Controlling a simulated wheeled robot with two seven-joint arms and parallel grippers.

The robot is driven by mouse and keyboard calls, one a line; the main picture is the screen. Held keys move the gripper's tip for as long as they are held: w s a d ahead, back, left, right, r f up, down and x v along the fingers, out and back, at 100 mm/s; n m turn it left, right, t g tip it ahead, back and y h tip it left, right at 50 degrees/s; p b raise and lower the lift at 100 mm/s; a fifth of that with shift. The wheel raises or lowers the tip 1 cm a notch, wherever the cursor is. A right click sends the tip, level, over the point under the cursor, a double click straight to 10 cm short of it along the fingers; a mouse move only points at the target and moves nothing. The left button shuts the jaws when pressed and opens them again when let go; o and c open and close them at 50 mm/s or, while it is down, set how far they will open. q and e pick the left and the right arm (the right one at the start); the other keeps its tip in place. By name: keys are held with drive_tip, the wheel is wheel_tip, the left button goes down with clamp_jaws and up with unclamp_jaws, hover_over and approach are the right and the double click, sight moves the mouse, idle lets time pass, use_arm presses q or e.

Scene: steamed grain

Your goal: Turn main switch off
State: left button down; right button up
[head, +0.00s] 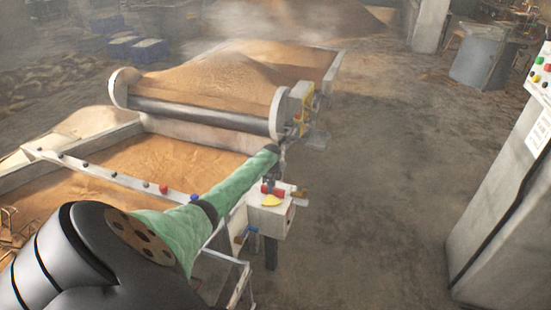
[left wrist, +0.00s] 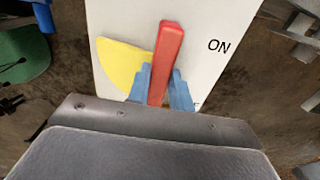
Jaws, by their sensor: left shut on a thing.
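The main switch box (head: 270,217) is a pale box on the side of the grain bed in the head view, with a red lever (head: 278,191) and a yellow part on it. In the left wrist view the red lever (left wrist: 169,50) stands nearly upright, its top leaning slightly right. The word ON is to its right and a yellow sector plate (left wrist: 122,64) to its left. My left gripper (left wrist: 160,88) has its blue fingers shut on the lever's lower part, which they partly hide. A label near the fingers is mostly covered. My right gripper is not in view.
Grain beds (head: 175,163) and a roller (head: 205,113) lie left of and behind the switch box. A control cabinet (head: 505,190) with coloured buttons stands at the right. The floor (head: 365,200) between is clear. Blue crates (head: 135,48) are at the far left.

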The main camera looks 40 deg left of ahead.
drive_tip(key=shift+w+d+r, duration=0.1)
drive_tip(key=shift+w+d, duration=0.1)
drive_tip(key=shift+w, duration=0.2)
use_arm(q)
drive_tip(key=c, duration=1.2)
unclamp_jaws()
drive_tip(key=shift+c, duration=0.2)
drive_tip(key=shift+r, duration=0.5)
drive_tip(key=shift+r+b, duration=0.5)
drive_tip(key=shift+r, duration=0.05)
wheel_tip(320, 180, up, 5)
drive_tip(key=shift+f+b, duration=0.15)
drive_tip(key=shift+b, duration=0.5)
drive_tip(key=shift+r, duration=0.5)
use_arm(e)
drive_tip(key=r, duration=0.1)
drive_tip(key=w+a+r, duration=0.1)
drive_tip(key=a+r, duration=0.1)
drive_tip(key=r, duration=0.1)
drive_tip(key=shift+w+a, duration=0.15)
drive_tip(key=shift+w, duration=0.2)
